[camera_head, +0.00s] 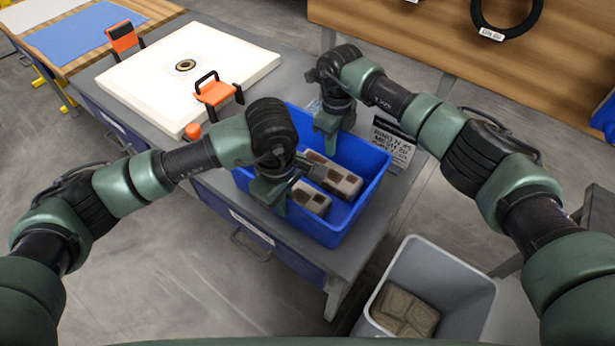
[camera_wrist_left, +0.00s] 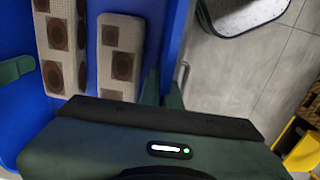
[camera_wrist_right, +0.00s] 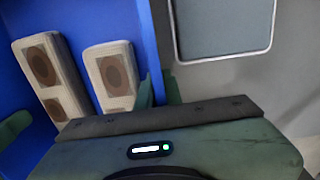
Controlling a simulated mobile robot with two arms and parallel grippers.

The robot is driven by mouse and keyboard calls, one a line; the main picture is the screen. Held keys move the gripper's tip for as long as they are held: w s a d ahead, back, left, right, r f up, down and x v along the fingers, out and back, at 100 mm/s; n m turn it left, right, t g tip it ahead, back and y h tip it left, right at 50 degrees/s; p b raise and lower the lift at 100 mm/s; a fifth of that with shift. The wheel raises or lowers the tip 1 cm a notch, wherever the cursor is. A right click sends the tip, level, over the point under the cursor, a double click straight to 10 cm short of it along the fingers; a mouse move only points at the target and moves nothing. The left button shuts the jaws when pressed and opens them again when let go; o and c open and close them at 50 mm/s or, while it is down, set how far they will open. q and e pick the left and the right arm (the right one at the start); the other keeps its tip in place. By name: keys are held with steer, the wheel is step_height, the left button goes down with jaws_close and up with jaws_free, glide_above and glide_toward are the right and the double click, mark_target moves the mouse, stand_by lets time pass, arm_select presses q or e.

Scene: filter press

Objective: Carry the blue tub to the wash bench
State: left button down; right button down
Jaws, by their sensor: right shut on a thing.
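The blue tub (camera_head: 371,198) is at the right end of a grey bench (camera_head: 345,258) and holds brownish-grey blocks (camera_head: 333,178) with dark recesses. Whether it rests on the top or is slightly raised is unclear. My left gripper (camera_head: 268,192) is shut on the tub's near-left wall; in the left wrist view its fingers (camera_wrist_left: 163,90) straddle that wall closely. My right gripper (camera_head: 329,122) is shut on the tub's far wall, and its fingers (camera_wrist_right: 158,90) straddle it in the right wrist view. I cannot tell which surface is the wash bench.
A white plate (camera_head: 185,72) with orange-and-black handles lies left of the tub. A sign (camera_head: 394,143) stands close on its right. A grey bin (camera_head: 460,270) with brown slabs is at lower right. A wooden bench (camera_head: 410,30) holds a black ring (camera_head: 508,32). A blue mat (camera_head: 75,35) lies far left.

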arm_select(q)
steer(key=shift+w+r, duration=0.1)
steer(key=shift+r, duration=0.05)
arm_select(e)
steer(key=shift+r, duration=0.1)
